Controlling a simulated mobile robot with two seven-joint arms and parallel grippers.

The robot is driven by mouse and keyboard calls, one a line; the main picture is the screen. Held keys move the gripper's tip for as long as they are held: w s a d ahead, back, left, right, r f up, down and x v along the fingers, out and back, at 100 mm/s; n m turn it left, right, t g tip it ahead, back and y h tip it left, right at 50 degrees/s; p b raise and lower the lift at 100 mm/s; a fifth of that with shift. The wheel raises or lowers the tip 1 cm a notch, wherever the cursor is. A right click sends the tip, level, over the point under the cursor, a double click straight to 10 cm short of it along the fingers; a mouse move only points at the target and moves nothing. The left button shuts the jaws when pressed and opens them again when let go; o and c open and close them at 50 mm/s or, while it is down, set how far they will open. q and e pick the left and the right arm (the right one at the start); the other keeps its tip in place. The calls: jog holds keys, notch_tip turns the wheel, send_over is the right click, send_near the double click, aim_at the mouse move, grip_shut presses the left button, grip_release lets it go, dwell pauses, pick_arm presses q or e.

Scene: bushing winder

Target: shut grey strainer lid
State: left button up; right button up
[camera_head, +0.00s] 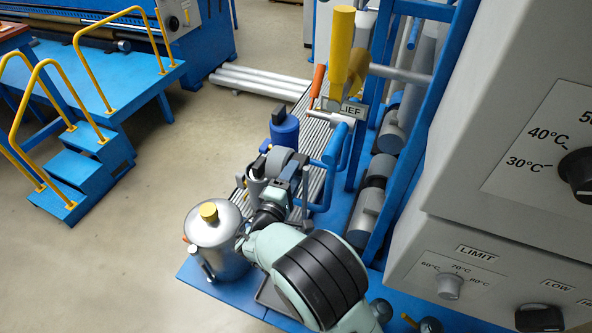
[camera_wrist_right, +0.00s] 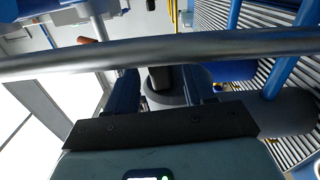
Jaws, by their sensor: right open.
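The grey strainer (camera_head: 257,186) stands on the blue skid in the middle of the head view, partly hidden by my gripper. A grey round part that looks like its lid (camera_head: 276,161) is tilted up at its top. My right gripper (camera_head: 287,165) is at this part, with its arm coming from the lower right. In the right wrist view the open fingers (camera_wrist_right: 163,90) stand either side of a dark grip piece (camera_wrist_right: 160,77) with a grey round part behind it. I cannot tell whether they touch it. My left gripper is not in view.
A silver tank with a yellow cap (camera_head: 209,212) stands left of my wrist. A blue cylinder (camera_head: 284,130) stands behind the strainer, and blue pipes (camera_head: 335,145) rise at its right. A grey control cabinet (camera_head: 480,190) fills the right. A metal bar (camera_wrist_right: 160,52) crosses the wrist view.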

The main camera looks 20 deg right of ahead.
jog(key=shift+x, duration=1.3)
grip_shut()
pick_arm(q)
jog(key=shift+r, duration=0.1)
pick_arm(e)
jog(key=shift+r, duration=0.1)
